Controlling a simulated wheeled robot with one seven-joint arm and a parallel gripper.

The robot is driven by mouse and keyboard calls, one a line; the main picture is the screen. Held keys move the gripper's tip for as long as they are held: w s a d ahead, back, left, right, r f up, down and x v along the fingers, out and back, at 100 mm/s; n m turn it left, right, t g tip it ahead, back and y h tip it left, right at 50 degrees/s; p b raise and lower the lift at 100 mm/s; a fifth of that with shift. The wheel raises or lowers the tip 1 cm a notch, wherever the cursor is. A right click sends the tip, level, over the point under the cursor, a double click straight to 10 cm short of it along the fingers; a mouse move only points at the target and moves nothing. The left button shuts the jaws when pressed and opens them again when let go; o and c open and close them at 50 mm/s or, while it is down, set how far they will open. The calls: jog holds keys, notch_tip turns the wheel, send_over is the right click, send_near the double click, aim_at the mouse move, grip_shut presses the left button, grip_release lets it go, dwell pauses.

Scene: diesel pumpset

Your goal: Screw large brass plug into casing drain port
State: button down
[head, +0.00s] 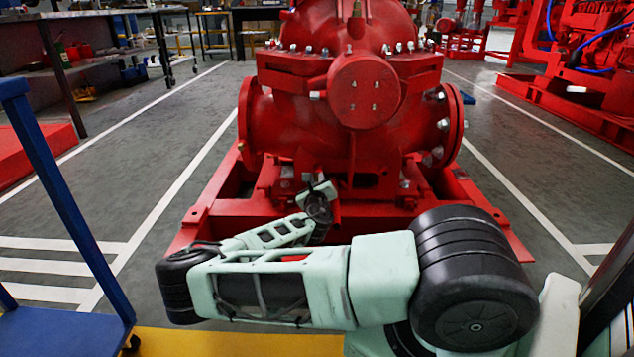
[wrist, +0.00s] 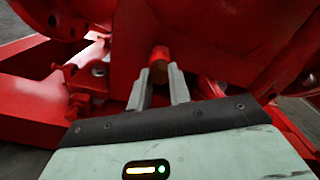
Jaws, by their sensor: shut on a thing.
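In the wrist view, my gripper (wrist: 161,72) is shut, its two grey fingers on either side of a small brownish brass plug (wrist: 158,76). The plug is between the fingertips, right in front of a short round red boss (wrist: 160,53) on the underside of the red casing. The boss looks like the drain port; its opening is hidden. I cannot tell whether the plug touches it or sits inside it. In the head view, my arm reaches forward to the foot of the red pump casing (head: 300,125); the plug cannot be made out there.
The red base frame (head: 205,215) surrounds the low space below the casing, and its rails and bolts (wrist: 78,103) are close to the left of my gripper. A blue-framed cart (head: 60,330) stands at the front left. Grey floor is open on both sides of the pump.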

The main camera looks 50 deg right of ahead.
jog(key=shift+b, duration=0.3)
dwell(0.5)
jog(key=m, duration=0.5)
jog(key=shift+w+m, duration=0.1)
jog(key=shift+m, duration=0.2)
jog(key=m, duration=1.2)
jog(key=shift+m, duration=0.3)
jog(key=m, duration=0.5)
jog(key=shift+m, duration=0.4)
jog(key=c, duration=1.4)
grip_release()
jog(key=shift+c, duration=0.2)
